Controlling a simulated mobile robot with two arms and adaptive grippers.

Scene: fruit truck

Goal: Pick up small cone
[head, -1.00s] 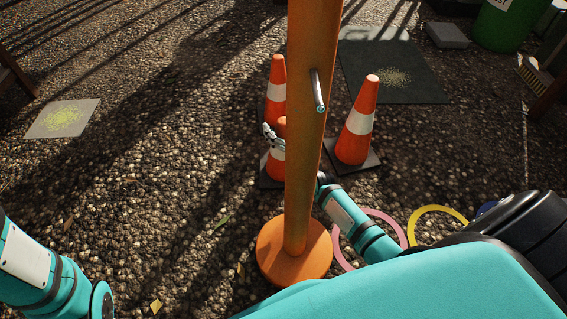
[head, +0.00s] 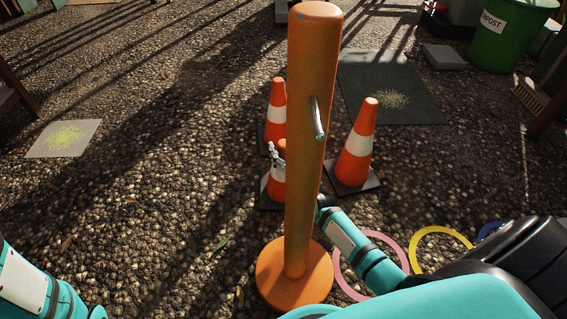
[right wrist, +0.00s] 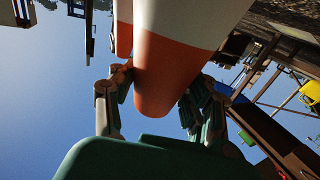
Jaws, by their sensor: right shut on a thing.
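The small cone (head: 276,186) is orange with a white band. It stands on a dark base on the gravel, left of the orange post and partly hidden by it. My right gripper (head: 277,154) is at the cone's top, with part of my arm hidden behind the post. In the right wrist view, the cone's orange tip (right wrist: 162,85) lies between the fingers of my right gripper (right wrist: 155,97), which is shut on it. My left gripper is out of view; only part of that arm shows at lower left.
The orange post (head: 305,170) with a metal peg stands on a round base between me and the cone. Two taller cones stand close by, one behind (head: 275,115) and one to the right (head: 357,145). Pink (head: 338,279) and yellow (head: 413,253) rings lie near my arm.

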